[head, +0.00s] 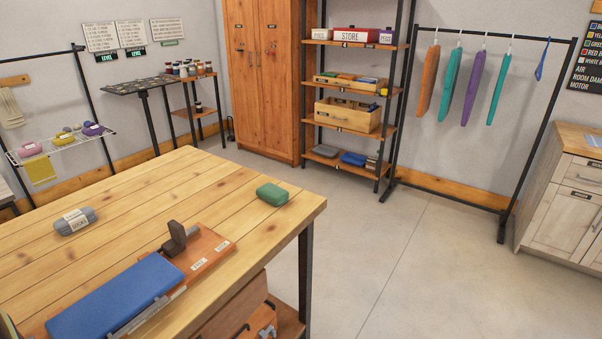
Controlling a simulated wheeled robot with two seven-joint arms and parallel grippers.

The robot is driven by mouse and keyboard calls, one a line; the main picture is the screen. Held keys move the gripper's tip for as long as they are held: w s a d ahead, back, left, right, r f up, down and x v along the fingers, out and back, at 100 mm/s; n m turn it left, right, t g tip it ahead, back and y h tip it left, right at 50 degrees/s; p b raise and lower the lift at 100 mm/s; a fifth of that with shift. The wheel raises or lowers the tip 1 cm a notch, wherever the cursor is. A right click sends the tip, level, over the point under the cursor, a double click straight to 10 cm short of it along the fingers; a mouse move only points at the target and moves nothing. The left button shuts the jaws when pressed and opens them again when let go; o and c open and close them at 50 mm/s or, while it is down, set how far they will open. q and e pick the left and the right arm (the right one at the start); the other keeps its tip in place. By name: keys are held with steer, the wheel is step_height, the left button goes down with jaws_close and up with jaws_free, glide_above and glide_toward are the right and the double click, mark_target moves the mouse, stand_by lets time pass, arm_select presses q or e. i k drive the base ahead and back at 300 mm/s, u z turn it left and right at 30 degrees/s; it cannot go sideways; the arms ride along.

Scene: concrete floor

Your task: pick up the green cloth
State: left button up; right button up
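A small green folded or rounded bundle (272,194), which looks like the green cloth, lies on the wooden table (225,190) near its far right corner. Nothing touches it and its top is clear. Two teal-green cloths (450,83) (498,90) also hang on the rack at the back right. Neither of my grippers shows in the head view.
A grey labelled bundle (75,221), a blue pad (116,297) and a wooden board (205,252) with a dark upright block (178,238) lie on the table. Shelves (352,45) and a hanging rack (490,32) stand behind. The floor (410,260) right of the table is clear.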

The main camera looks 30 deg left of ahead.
mark_target(273, 194)
steer(key=i, duration=1.65)
steer(key=u, duration=3.35)
